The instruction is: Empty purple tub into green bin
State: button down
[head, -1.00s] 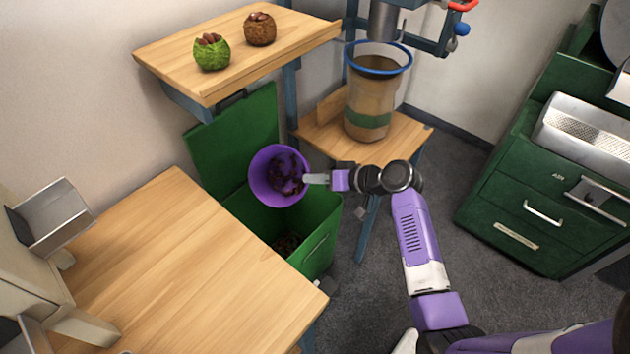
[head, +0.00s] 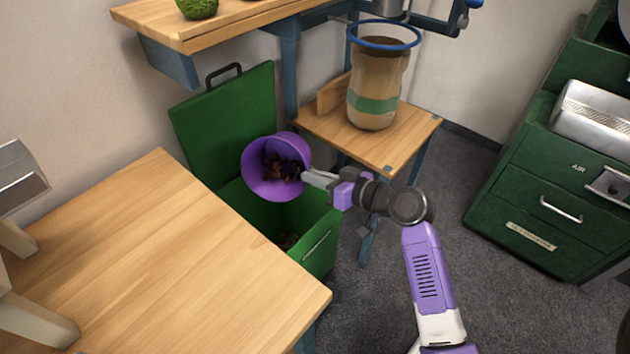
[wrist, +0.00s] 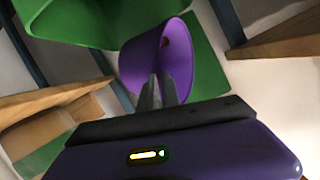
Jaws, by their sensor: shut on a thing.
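The purple tub (head: 250,165) is tilted over the green bin (head: 325,240), its mouth facing down towards the camera. Dark brown pieces show inside the tub. My gripper (head: 308,178) is shut on the tub's right rim. In the wrist view my gripper's fingers (wrist: 158,92) meet the purple tub (wrist: 178,55). The bin's lid (head: 225,120) stands open behind the tub. Some dark pieces show low inside the bin, partly hidden by the tub and the bin wall.
A wooden table (head: 170,260) stands at the front left of the bin. A wooden shelf (head: 150,20) is above. Green drawers (head: 535,200) stand at the right.

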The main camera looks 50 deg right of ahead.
jog(key=s+a+f+n+t+b, duration=0.2)
jog(key=a+f+n+t+b, duration=0.1)
jog(key=b, duration=2)
jog(key=shift+s+a+f+n+t+h, duration=0.2)
jog(key=shift+s+f+n+t+h, duration=0.15)
jog(key=shift+f+n+t, duration=0.45)
jog(key=shift+s+a+n, duration=0.25)
jog(key=shift+n, duration=0.45)
jog(key=shift+r+p, duration=0.15)
jog(key=shift+p, duration=0.15)
